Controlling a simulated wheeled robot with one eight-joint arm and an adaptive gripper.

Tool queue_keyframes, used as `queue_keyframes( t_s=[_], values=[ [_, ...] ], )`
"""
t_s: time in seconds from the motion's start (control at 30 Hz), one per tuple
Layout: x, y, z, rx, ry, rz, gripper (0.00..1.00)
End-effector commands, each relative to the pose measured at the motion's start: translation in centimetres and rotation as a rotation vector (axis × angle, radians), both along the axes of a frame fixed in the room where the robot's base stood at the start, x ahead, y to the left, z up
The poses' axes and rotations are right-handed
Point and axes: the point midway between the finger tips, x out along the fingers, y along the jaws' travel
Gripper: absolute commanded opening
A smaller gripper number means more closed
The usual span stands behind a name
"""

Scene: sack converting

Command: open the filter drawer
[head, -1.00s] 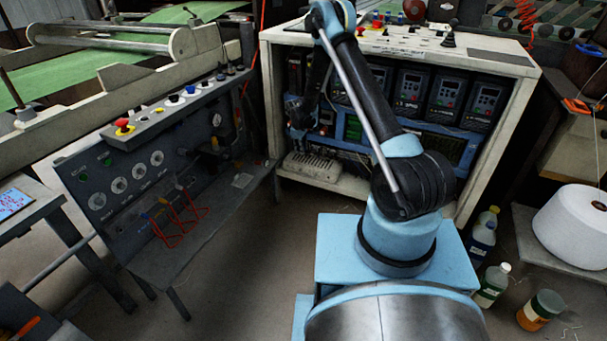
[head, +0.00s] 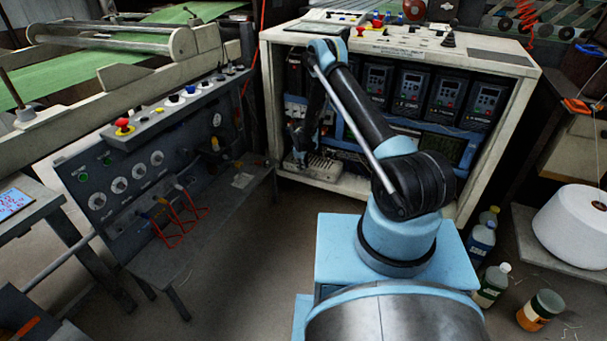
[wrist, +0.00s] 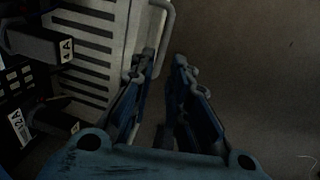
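The filter drawer (head: 322,168) is a pale, slotted front low in the left of the open cabinet. In the wrist view its slotted face (wrist: 92,48) fills the upper left, and a pale bar handle (wrist: 169,22) stands out from its right side. My gripper (head: 300,157) is at the drawer's left end in the head view. In the wrist view my gripper (wrist: 165,62) has its two fingers apart with a gap between them. The handle's lower end runs down beside the left fingertip. I cannot tell whether they touch. The drawer looks shut.
The cabinet (head: 500,60) holds several drive units (head: 446,95) above the drawer. A grey control console (head: 120,190) with red-handled levers (head: 170,228) stands close on the left. Bottles (head: 490,285) stand on the floor at right. The floor before the drawer is clear.

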Motion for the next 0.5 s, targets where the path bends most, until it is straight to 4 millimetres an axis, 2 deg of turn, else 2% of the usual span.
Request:
queue_keyframes(
  t_s=[0.2,0.5],
  values=[
    [0.5,-0.2,-2.8,0.000,0.000,-0.001,0.17],
    [0.7,-0.3,-4.4,0.000,0.000,-0.001,0.17]
  ],
)
